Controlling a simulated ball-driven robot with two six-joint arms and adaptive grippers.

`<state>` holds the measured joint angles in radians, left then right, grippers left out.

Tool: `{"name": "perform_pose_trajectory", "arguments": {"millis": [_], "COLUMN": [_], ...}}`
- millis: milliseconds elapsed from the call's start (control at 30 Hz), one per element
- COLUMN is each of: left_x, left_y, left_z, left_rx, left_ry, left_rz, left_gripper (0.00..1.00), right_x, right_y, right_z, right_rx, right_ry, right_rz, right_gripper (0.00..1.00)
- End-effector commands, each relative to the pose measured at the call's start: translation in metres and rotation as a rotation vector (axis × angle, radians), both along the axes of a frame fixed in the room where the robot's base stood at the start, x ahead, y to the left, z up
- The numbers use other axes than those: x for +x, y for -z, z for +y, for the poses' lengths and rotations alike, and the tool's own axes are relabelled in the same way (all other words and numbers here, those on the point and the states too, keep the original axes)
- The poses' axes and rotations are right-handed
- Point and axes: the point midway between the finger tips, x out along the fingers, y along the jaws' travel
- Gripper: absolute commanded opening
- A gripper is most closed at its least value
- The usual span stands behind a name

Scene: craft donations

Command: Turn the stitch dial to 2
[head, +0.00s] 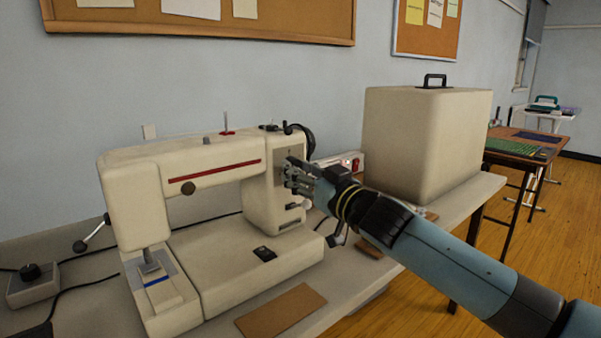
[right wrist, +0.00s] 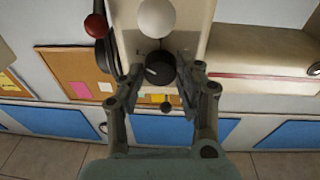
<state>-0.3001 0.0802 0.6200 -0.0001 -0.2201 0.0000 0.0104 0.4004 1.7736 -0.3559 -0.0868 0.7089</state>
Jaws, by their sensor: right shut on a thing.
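The cream sewing machine (head: 215,270) stands on the table in the head view. My right gripper (head: 292,172) is at the front panel of its right-hand column. In the right wrist view, the stitch dial (right wrist: 160,69) is a round black knob with a pale pointer line, directly between the fingers of my right gripper (right wrist: 165,78). The gripper is shut on the dial. The marks on the panel around the dial are too small to read. In the head view my gripper hides the dial. My left gripper is not in view.
A white round knob (right wrist: 157,18) sits beside the dial, and a red ball (right wrist: 95,26) is nearby. A large beige case (head: 420,150) stands behind my right arm. A brown board (head: 280,309) lies in front of the machine. A small box with a black knob (head: 32,272) is at left.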

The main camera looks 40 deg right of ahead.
Motion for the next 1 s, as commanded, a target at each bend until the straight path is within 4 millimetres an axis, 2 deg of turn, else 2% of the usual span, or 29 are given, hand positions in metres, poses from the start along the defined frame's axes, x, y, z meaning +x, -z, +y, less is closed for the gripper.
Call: {"name": "perform_pose_trajectory", "arguments": {"millis": [533, 567, 700, 1000], "left_x": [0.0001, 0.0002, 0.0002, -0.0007], "left_y": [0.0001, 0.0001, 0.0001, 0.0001], "left_z": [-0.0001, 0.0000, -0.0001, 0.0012], "left_rx": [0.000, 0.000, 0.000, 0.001], "left_ry": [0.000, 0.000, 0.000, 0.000], "left_rz": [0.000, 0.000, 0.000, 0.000], "left_gripper": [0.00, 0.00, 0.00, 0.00], "right_x": [-0.0003, -0.0003, -0.0002, -0.0006], "right_y": [0.0013, 0.0012, 0.0009, 0.0005], "right_z": [-0.0002, -0.0002, -0.0001, 0.0000], "right_rx": [-0.021, -0.021, -0.021, -0.020], "right_ry": [0.000, 0.000, 0.000, 0.000], "right_rz": [0.001, 0.001, 0.000, -0.001], "right_gripper": [0.02, 0.38, 0.56, 0.57]}}
